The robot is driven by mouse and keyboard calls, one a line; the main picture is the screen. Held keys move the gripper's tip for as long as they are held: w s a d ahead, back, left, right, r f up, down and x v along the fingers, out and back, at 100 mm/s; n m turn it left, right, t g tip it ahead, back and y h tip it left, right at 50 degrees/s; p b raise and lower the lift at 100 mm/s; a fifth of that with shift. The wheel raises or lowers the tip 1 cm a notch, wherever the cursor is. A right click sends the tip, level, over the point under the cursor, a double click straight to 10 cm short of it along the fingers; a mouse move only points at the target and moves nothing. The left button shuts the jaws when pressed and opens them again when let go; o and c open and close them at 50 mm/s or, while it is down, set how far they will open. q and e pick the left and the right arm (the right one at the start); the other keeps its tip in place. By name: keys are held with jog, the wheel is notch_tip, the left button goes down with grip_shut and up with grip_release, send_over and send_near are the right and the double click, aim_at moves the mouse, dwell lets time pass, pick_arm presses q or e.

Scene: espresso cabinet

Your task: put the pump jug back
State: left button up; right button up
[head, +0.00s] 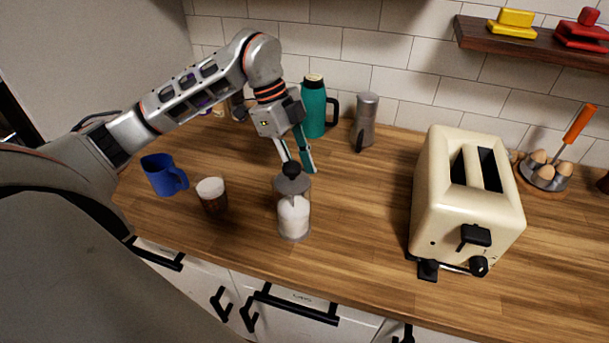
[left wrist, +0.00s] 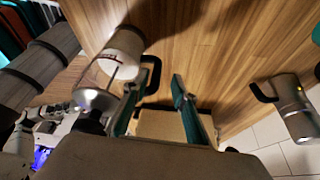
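The pump jug (head: 294,216) is a clear glass jug with white contents and a black knob on its lid. It stands upright on the wooden counter, left of the toaster. In the left wrist view the jug (left wrist: 121,52) is at upper left, with its black handle toward the fingers. My left gripper (head: 297,168) is at the jug's top, close to the knob and seemingly just behind it. Its two teal fingers (left wrist: 158,105) are apart with nothing held between them. I cannot tell whether a finger touches the jug. My right gripper is not in view.
A dark glass with a white top (head: 212,198) and a blue jug (head: 161,174) stand left. A teal flask (head: 314,108) and grey metal pot (head: 366,118) stand behind. A cream toaster (head: 436,200) is right, near an egg holder (head: 540,175). Counter between jug and toaster is clear.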

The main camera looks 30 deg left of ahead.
pick_arm(q)
jog(key=v, duration=1)
jog(key=shift+b, duration=0.4)
jog(key=shift+s, duration=0.1)
